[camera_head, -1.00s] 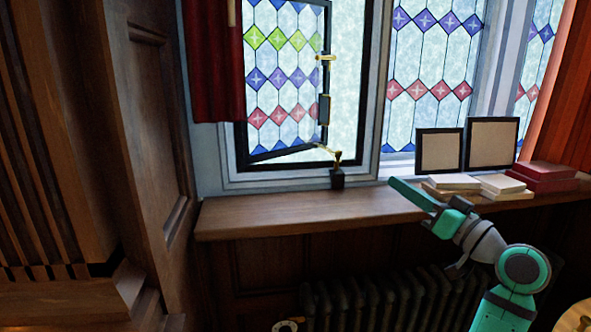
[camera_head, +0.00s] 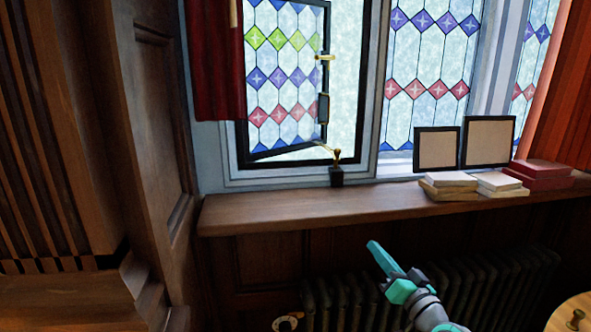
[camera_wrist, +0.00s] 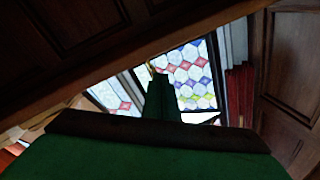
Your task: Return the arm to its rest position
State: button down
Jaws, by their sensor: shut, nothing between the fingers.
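My gripper (camera_head: 378,258) is at the lower right of the head view, in front of and below the window sill. Its teal fingers are together and hold nothing. They point up and to the left. My arm runs down from it to the bottom edge of the picture. In the wrist view my gripper (camera_wrist: 161,98) shows as a dark green shape pointing up toward the leaded window (camera_wrist: 190,75).
A radiator (camera_head: 490,285) stands under the sill. A round wooden top (camera_head: 575,312) is at the lower right.

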jog(key=s+a+f+m+g+h, duration=0.1)
jog(key=s+a+f+h, duration=0.2)
jog(key=f, duration=0.6)
jog(key=s+a+f+m+h, duration=0.15)
jog(key=s+f, duration=0.25)
jog(key=f, duration=0.5)
jog(key=s+a+f+m+g+h, duration=0.1)
jog(key=s+a+f, duration=0.25)
jog(key=f, duration=0.55)
jog(key=s+a+f+h, duration=0.1)
jog(key=s+a+f, duration=0.25)
jog(key=s, duration=0.45)
jog(key=s+a+f+h, duration=0.1)
jog(key=s+a+f, duration=0.1)
jog(key=s+f, duration=0.45)
jog(key=s+a+r+n, duration=0.2)
jog(key=s, duration=0.7)
jog(key=s+a+r+n, duration=0.1)
jog(key=s+a+r, duration=0.1)
jog(key=s, duration=0.6)
jog(key=s+a+r+n+g+y, duration=0.1)
jog(key=s+a+r+n, duration=0.1)
jog(key=s, duration=0.7)
jog(key=shift+s+a+r+n, duration=0.3)
jog(key=shift+a+r+n, duration=0.05)
jog(key=shift+a+r, duration=0.3)
